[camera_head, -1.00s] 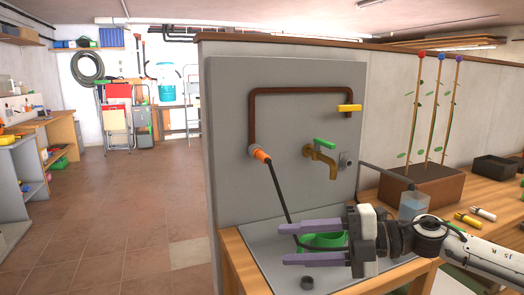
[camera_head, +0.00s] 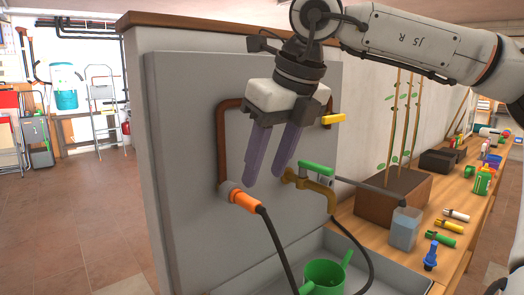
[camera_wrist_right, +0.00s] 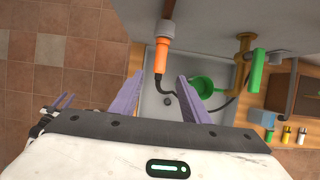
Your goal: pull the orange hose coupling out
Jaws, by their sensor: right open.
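The orange hose coupling (camera_head: 240,198) sits at the lower end of the brown pipe (camera_head: 222,150) on the grey panel, with a black hose (camera_head: 274,240) running down from it. My right gripper (camera_head: 262,178) is open and empty, its two purple fingers pointing down, above and slightly right of the coupling. In the right wrist view the coupling (camera_wrist_right: 162,58) lies beyond and between the spread fingertips (camera_wrist_right: 159,83), apart from them.
A brass tap (camera_head: 318,190) with a green handle (camera_head: 316,169) is close to the right of the fingers. A yellow lever (camera_head: 333,119) is on the pipe. A green watering can (camera_head: 325,276) stands in the grey tray (camera_head: 265,283) below.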

